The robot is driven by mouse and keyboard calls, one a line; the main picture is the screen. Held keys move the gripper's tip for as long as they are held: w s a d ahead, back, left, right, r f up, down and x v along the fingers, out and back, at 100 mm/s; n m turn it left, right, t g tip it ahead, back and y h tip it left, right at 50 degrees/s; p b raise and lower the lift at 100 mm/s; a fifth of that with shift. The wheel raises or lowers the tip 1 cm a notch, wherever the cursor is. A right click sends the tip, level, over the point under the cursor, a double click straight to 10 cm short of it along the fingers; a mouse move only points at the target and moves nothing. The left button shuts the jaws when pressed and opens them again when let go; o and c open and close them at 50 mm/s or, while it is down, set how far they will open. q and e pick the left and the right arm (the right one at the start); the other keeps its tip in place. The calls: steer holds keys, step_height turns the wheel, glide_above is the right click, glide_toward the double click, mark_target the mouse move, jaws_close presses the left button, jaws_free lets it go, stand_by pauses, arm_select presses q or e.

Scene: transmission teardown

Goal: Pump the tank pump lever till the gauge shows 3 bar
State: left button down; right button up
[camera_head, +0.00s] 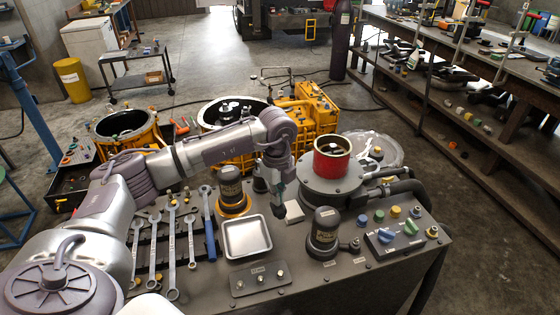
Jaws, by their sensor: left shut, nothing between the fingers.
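My left gripper (279,211) points down over the bench, shut and empty, just left of the round grey housing. My left arm reaches in from the lower left. The round grey housing (318,190) carries a red ring (331,160). A dark capped cylinder (324,230) with a small side fitting stands in front of it, right of my gripper. A second dark capped cylinder (231,182) with a yellow base ring stands left of my gripper. I cannot tell which part is the pump lever, and no gauge reading is legible. My right gripper is not in view.
The bench (400,262) holds several wrenches (172,245), a metal tray (246,237), a plate with studs (261,279) and a control panel with knobs (399,233). Yellow transmission casings (310,112) stand behind. A long shelf (500,130) runs along the right.

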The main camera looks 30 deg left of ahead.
arm_select(q)
steer(key=shift+f+b, duration=1.05)
steer(key=shift+f, duration=0.75)
step_height(320, 180, up, 8)
steer(key=p, duration=0.5)
steer(key=shift+p, duration=0.4)
steer(key=shift+r, duration=0.25)
steer(key=shift+f, duration=0.15)
steer(key=shift+f+b, duration=2.85)
steer(key=shift+f, duration=1.25)
step_height(320, 180, up, 8)
steer(key=p, duration=0.6)
steer(key=shift+r, duration=0.25)
steer(key=shift+f, duration=0.1)
